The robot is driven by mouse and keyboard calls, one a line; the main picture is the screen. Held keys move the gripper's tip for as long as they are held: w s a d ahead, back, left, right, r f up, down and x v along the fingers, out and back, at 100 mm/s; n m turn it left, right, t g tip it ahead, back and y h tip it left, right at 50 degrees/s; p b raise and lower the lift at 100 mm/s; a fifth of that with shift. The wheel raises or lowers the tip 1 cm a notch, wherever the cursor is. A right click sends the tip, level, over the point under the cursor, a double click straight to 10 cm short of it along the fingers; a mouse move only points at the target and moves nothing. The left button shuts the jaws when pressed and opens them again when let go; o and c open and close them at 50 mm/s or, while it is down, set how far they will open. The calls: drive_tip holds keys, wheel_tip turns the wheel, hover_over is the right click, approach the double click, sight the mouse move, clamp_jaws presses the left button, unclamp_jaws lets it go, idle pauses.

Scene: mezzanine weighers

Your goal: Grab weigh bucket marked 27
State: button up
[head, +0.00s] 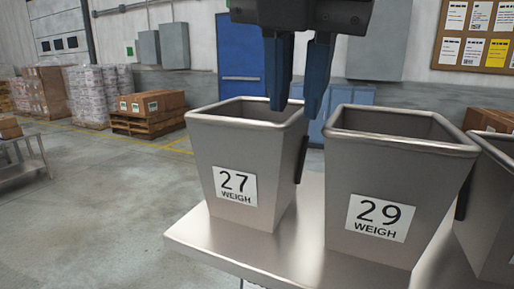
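The weigh bucket marked 27 (250,160) is a grey metal, open-topped, tapered bucket standing upright at the left end of a metal table (210,238). A white label on its front reads "27 WEIGH". My gripper (292,108) points down from the top of the picture, with two dark blue fingers spread a little apart. The left fingertip overlaps the right part of bucket 27's rim in the picture. The right fingertip shows between the two bucket rims. I cannot tell whether either finger touches the bucket. Nothing shows between the fingers above the rim.
A like bucket marked 29 (395,180) stands close to the right of bucket 27, with a narrow gap. Part of a third bucket (490,210) shows at the right edge. Open floor lies left of the table. Pallets of boxes (150,112) stand farther back.

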sight(297, 113)
drive_tip(key=shift+p+x, duration=1.1)
drive_tip(key=shift+x, duration=1.9)
drive_tip(key=shift+d, duration=0.1)
drive_tip(key=shift+c, duration=0.5)
drive_tip(key=shift+r, duration=0.1)
clamp_jaws()
